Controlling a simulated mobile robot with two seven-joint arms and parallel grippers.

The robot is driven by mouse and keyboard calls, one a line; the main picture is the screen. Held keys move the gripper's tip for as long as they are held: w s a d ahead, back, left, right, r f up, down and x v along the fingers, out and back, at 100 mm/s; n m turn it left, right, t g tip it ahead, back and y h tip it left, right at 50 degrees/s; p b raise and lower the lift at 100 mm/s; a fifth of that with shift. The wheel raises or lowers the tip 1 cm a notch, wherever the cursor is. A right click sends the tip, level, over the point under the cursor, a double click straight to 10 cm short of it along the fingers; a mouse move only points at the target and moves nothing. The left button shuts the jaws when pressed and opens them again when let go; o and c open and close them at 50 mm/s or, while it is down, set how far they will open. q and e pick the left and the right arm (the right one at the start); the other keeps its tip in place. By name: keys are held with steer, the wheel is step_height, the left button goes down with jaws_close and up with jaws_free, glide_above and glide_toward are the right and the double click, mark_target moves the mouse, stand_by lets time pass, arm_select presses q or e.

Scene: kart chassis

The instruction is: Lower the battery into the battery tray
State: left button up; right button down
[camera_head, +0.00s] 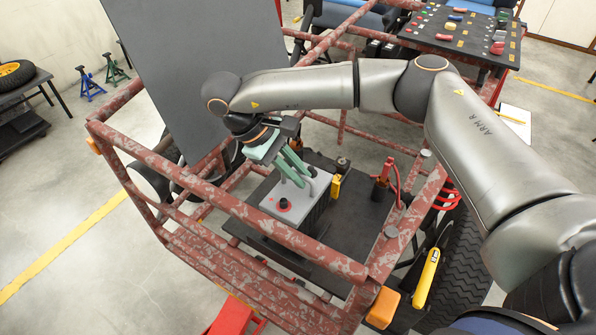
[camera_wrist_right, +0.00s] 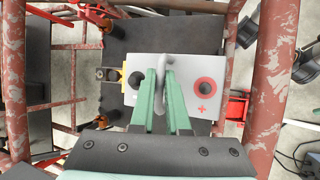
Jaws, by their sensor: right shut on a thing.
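The battery (camera_head: 316,205) is a grey box with a red-ringed terminal marked plus and a black terminal. It also shows in the right wrist view (camera_wrist_right: 185,70). My right gripper (camera_head: 291,166) has green fingers, shut on the battery's grey loop handle (camera_wrist_right: 161,70). The fingers come down on the handle from above. The battery is inside the red frame, over a dark flat panel (camera_head: 350,225). Its underside and the battery tray beneath it are hidden, so I cannot tell whether it touches the tray. My left gripper is not in view.
A large dark panel (camera_head: 205,60) rises behind. A parts table (camera_head: 465,35) stands at the back right.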

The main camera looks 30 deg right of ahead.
mark_target(296, 190)
steer(key=shift+w+f, duration=0.1)
steer(key=shift+f, duration=2.45)
steer(key=c, duration=1.3)
jaws_free()
steer(key=shift+f, duration=0.35)
steer(key=shift+c, duration=0.2)
steer(key=o, duration=0.4)
steer(key=shift+r, duration=0.1)
steer(key=v, duration=1.2)
steer(key=shift+r, duration=0.1)
